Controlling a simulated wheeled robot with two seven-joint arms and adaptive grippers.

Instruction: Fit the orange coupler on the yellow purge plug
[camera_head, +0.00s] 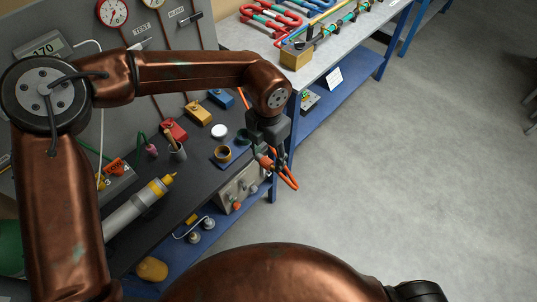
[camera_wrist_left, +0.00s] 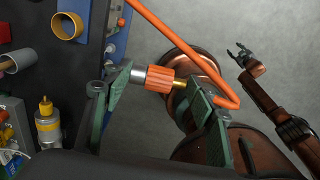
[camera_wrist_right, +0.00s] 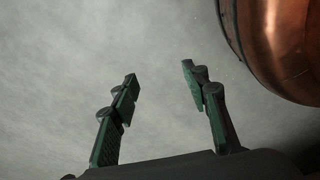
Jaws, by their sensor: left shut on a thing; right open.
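My left gripper (camera_head: 270,162) is shut on the orange coupler (camera_wrist_left: 160,79), a ribbed orange sleeve with a silver end on the left and a brass end on the right in the left wrist view. An orange hose (camera_wrist_left: 180,43) bends round to its brass end. The gripper hangs just off the bench's right edge. A yellow block (camera_head: 197,113) sits on the bench between a red and a blue one; I cannot tell whether it is or carries the yellow purge plug. My right gripper (camera_wrist_right: 162,72) is open and empty over the floor; it also shows in the left wrist view (camera_wrist_left: 241,53).
A gauge panel rises behind. Another bench (camera_head: 345,45) stands farther back.

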